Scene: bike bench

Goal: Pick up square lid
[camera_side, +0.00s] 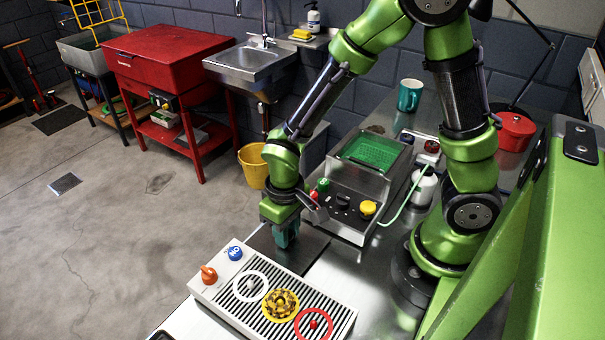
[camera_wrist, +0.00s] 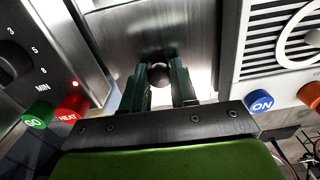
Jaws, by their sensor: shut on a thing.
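The square lid (camera_side: 312,246) is a flat plate that looks dark in the side view, between the heated bath unit and the striped tray. In the wrist view the lid (camera_wrist: 125,42) is brushed steel with a round dark knob (camera_wrist: 159,74). My gripper (camera_side: 287,236) points down over the lid. In the wrist view the two green fingers of my gripper (camera_wrist: 160,78) are shut on the knob, one on each side. The lid looks flat, at or close to the bench top; I cannot tell whether it touches it. My fingers hide part of the knob.
The bath unit (camera_side: 340,205) stands just behind, with an open top showing a green basket (camera_side: 371,152). The striped tray (camera_side: 240,300) with coloured rings and knobs lies in front.

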